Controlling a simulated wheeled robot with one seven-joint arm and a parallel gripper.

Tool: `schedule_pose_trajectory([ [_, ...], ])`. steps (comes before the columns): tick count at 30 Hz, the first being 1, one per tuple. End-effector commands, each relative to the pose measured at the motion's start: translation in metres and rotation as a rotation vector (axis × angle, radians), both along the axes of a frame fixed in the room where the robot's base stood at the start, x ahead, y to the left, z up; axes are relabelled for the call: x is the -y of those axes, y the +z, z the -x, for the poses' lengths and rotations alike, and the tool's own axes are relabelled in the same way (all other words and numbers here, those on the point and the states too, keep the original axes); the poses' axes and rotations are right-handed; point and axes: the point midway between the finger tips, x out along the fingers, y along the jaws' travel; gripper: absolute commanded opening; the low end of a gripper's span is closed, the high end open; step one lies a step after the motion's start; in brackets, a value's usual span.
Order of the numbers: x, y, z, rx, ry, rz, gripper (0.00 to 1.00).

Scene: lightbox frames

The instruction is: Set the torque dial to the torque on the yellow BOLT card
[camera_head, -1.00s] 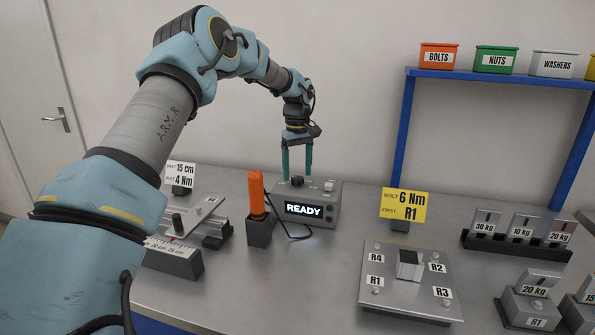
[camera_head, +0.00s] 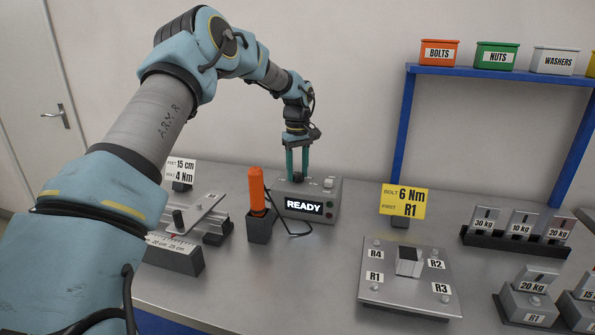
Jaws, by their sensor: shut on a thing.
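The yellow BOLT card (camera_head: 404,202) stands upright behind the bolt plate and reads "BOLT 6 Nm, FIRST R1". The grey control box (camera_head: 330,196) stands at the back of the bench, and its lit display (camera_head: 304,206) reads "READY". My gripper (camera_head: 297,178) reaches down from above onto the top of the box. Its teal fingers are shut on the torque dial, which they mostly hide. The dial's setting is not readable here.
An orange tool (camera_head: 256,189) stands in a dark holder (camera_head: 260,228) left of the box, with a cable. A white card (camera_head: 181,171) reads "15 cm, 4 Nm" above a slide with a ruler (camera_head: 173,254). The bolt plate (camera_head: 430,300) and weights (camera_head: 516,223) are at right.

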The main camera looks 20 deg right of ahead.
Motion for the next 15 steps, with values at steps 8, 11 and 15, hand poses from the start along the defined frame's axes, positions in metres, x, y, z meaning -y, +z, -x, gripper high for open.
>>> schedule_pose_trajectory([
  [8,-0.0005,0.0002,-0.0001,0.0,0.0,-0.001,0.0],
  [11,-0.0006,0.0003,-0.0001,0.0,-0.003,-0.001,0.0],
  [15,-0.0005,0.0005,-0.0002,0.0,-0.026,-0.002,0.0],
])
